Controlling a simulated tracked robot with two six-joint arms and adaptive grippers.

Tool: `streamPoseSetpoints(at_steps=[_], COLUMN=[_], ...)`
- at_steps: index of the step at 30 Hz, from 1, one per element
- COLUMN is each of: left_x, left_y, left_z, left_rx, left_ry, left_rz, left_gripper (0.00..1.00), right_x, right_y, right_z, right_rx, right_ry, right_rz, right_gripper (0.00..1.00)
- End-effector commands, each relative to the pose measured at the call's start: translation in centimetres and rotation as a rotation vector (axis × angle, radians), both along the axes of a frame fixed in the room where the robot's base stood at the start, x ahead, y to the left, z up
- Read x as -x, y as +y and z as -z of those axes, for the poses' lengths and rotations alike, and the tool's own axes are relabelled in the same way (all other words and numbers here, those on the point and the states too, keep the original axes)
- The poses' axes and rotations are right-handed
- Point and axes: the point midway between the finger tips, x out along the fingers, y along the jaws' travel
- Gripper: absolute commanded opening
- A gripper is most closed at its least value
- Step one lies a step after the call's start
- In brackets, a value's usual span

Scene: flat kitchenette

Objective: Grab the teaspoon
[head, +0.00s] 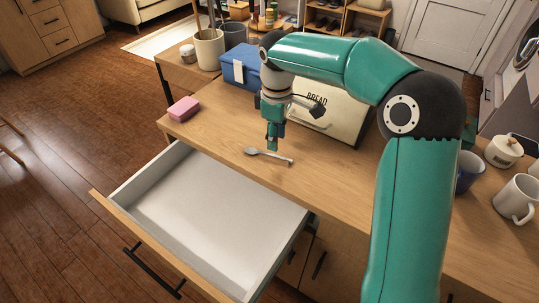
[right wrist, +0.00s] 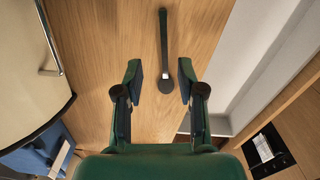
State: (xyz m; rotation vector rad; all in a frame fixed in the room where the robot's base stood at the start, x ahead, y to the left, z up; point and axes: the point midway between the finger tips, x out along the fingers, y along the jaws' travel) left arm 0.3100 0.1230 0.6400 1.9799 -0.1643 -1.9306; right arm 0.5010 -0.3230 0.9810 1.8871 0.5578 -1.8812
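The teaspoon (head: 270,155) lies flat on the wooden counter (head: 215,128), close behind the open drawer, with its bowl to the left and its handle to the right. My right gripper (head: 272,145) points down just behind the spoon, above the counter. In the right wrist view my right gripper (right wrist: 160,72) is open with nothing held. There the teaspoon (right wrist: 164,45) lies beyond the fingers, its bowl end showing between the two fingertips and its handle running up the picture. My left gripper is not in view.
The open, empty drawer (head: 205,200) juts out in front of the counter. A bread box (head: 335,105) and a blue box (head: 240,68) stand behind the gripper. A pink sponge (head: 184,108) lies at the left. A blue mug (head: 467,172) and a white mug (head: 516,200) stand at the right.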

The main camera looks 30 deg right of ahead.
Motion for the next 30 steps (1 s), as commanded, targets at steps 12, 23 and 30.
streamPoseSetpoints(at_steps=[12,23,30], left_x=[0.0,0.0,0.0], left_y=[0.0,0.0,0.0], left_z=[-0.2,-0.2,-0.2], left_rx=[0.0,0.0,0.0], left_ry=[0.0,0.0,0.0], left_rz=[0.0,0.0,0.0], left_gripper=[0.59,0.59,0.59], right_x=[0.1,0.1,0.0], right_y=[0.5,0.6,0.6], right_z=[4.7,5.3,5.2], right_rx=[-0.001,-0.001,-0.001], right_ry=[0.003,0.001,0.001], right_rz=[0.0,-0.002,-0.002], right_gripper=[0.39,0.31,0.0])
